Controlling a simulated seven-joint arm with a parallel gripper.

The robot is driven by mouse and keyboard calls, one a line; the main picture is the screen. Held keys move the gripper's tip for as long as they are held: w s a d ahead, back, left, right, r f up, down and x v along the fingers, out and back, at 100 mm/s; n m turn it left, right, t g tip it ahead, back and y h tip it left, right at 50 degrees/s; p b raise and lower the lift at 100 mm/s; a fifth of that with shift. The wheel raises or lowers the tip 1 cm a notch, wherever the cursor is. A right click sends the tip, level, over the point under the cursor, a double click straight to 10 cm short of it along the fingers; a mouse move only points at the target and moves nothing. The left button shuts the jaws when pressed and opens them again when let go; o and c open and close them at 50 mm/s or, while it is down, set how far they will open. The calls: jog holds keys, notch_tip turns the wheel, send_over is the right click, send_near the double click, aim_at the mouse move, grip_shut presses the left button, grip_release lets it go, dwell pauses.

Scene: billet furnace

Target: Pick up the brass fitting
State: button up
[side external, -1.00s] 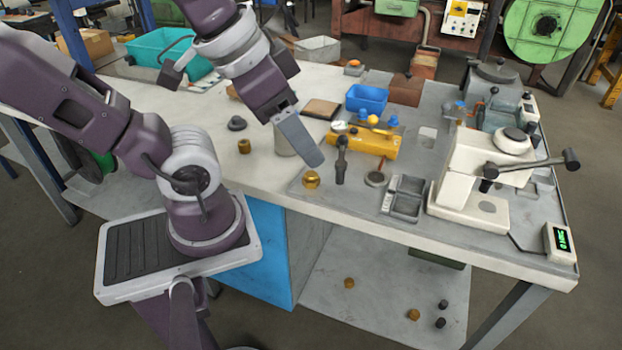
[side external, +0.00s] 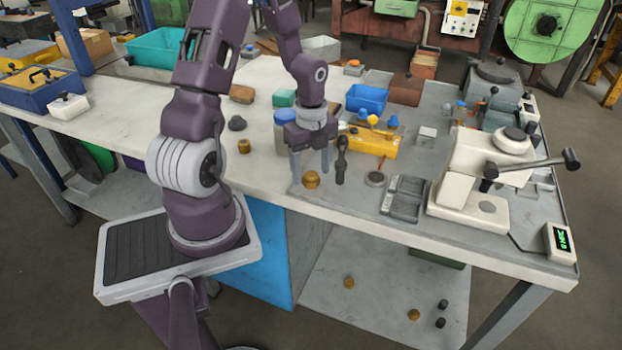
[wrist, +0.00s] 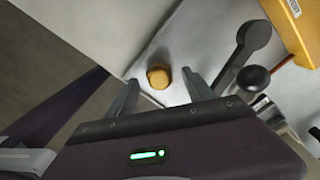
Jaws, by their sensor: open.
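The brass fitting (side external: 311,180) stands near the front edge of the bench, on the grey plate. In the wrist view, the fitting (wrist: 159,77) shows just beyond and between my two fingertips. My gripper (side external: 311,172) points down right at the fitting, with its fingers apart and nothing held. In the wrist view, my gripper (wrist: 162,85) has one finger to each side of the fitting. I cannot tell whether a finger touches it.
A black-handled lever (side external: 341,160) stands close to the right of my gripper, near a yellow tool body (side external: 376,141). A grey canister with a blue lid (side external: 282,134) stands behind left. Another brass piece (side external: 244,146) lies further left. A white press (side external: 470,185) is at right.

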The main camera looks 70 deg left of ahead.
jog(key=shift+f, duration=0.8)
grip_shut()
